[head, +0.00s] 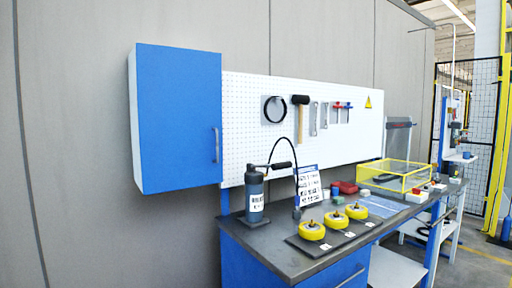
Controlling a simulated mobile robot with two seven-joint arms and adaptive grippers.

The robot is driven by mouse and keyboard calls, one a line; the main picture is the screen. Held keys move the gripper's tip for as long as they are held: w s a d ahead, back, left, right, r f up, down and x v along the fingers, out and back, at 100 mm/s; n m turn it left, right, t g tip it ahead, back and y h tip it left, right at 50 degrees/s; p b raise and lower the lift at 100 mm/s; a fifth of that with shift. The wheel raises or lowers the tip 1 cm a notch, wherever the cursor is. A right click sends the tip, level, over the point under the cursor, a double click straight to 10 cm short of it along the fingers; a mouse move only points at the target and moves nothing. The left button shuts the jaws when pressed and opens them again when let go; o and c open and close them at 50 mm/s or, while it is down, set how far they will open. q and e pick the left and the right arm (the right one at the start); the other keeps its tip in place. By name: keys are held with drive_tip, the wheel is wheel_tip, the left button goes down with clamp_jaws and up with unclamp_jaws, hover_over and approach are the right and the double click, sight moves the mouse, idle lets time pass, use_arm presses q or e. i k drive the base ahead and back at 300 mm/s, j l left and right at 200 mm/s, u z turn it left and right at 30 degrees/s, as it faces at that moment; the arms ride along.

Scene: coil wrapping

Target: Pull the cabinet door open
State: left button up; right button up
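The wall cabinet (178,120) hangs at the left of the pegboard, above the left end of the workbench. Its blue door (176,110) appears shut. A vertical bar handle (216,145) sits near the door's right edge, low down. The white left side of the cabinet body also shows. Neither of my grippers shows in the head view.
A dark workbench top (275,255) stands below, with a dark blue cylinder (254,195), several yellow round parts (312,231) and a yellow-framed clear box (397,175) on it. Tools hang on the white pegboard (260,155). The space in front of the cabinet looks clear.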

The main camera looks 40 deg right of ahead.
sight(179, 95)
drive_tip(key=i+j+z, duration=0.1)
drive_tip(key=z, duration=0.35)
drive_tip(key=i+j+z, duration=0.15)
drive_tip(key=z, duration=0.3)
drive_tip(key=i+j+z, duration=0.15)
drive_tip(key=z, duration=0.3)
drive_tip(key=i+j+z, duration=0.15)
drive_tip(key=z, duration=0.2)
drive_tip(key=i+j+z, duration=0.1)
drive_tip(key=j+z, duration=0.15)
drive_tip(key=z, duration=0.15)
drive_tip(key=j+z, duration=0.35)
drive_tip(key=i+l, duration=0.05)
